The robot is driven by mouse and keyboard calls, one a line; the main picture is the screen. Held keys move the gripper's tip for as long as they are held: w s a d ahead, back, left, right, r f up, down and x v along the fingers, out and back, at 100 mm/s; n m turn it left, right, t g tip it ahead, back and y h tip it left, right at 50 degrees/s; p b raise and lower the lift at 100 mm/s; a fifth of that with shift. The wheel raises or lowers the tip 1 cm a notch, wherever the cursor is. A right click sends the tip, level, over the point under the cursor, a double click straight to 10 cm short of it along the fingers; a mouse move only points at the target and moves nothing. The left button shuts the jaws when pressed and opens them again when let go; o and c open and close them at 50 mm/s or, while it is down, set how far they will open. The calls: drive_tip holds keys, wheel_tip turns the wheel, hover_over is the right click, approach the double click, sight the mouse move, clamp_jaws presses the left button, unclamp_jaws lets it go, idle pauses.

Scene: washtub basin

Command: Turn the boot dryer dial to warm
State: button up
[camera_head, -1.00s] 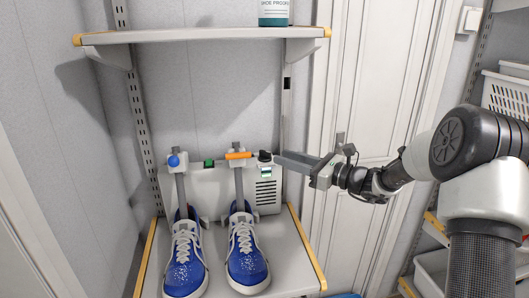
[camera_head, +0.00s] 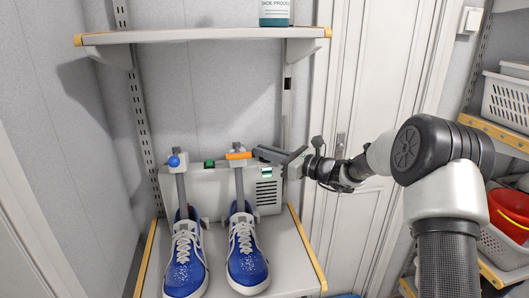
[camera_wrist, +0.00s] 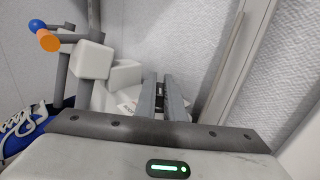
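The white boot dryer (camera_head: 210,184) stands on the lower shelf, with a vent (camera_head: 267,195) at its right end. Two upright tubes rise in front of it, one with a blue knob (camera_head: 174,161), one with an orange piece (camera_head: 238,156). The dial on its top right is hidden behind my gripper (camera_head: 258,153) in the head view. In the wrist view, my gripper's two fingers (camera_wrist: 161,84) lie close together with a narrow gap. A dark piece shows between their tips, perhaps the dial. I cannot tell whether they grip it. The dial's setting is not readable.
Blue shoes (camera_head: 248,263) (camera_head: 185,264) sit on the tubes in front of the dryer. A door (camera_head: 380,90) is to the right, with baskets (camera_head: 508,100) at the far right.

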drive_tip(key=shift+r+n+g+p, duration=0.1)
drive_tip(key=shift+n+g+p, duration=0.2)
drive_tip(key=shift+g+p, duration=0.15)
clamp_jaws()
drive_tip(key=n+g+y+p, duration=0.1)
drive_tip(key=g, duration=0.1)
drive_tip(key=shift+n+g+p, duration=0.3)
drive_tip(key=shift+n+g, duration=0.05)
drive_tip(key=shift+n, duration=0.05)
drive_tip(key=n+g+y, duration=0.1)
drive_tip(key=n+g, duration=0.1)
drive_tip(key=g, duration=0.1)
drive_tip(key=shift+p, duration=0.3)
drive_tip(key=shift+n+g, duration=0.5)
drive_tip(key=shift+g, duration=0.3)
drive_tip(key=shift+s+n+g, duration=0.1)
drive_tip(key=shift+n+g, duration=0.3)
drive_tip(key=shift+g, duration=0.2)
drive_tip(key=o, duration=0.7)
unclamp_jaws()
